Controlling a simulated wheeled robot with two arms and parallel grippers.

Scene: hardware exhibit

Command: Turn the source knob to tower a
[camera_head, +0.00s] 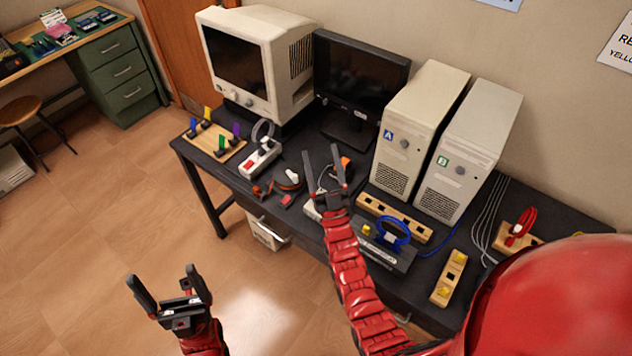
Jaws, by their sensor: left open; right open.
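Tower A (424,112), a beige computer tower with a blue A label, stands at the back of the dark table. Tower B (484,140), with a green B label, stands just right of it. I cannot pick out the source knob for certain; a pale device (313,211) on the table is partly hidden behind my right gripper. My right gripper (321,154) is open and empty, fingers pointing up in the picture, over the table's middle in front of the black monitor. My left gripper (163,277) is open and empty, in front of the table over the floor.
A beige CRT monitor (262,60) and a black flat monitor (360,70) stand at the back. A white power strip (261,159), a board with colored clips (215,145), a blue cable coil (393,230), wooden blocks (395,217) and a red coil (522,222) crowd the tabletop.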

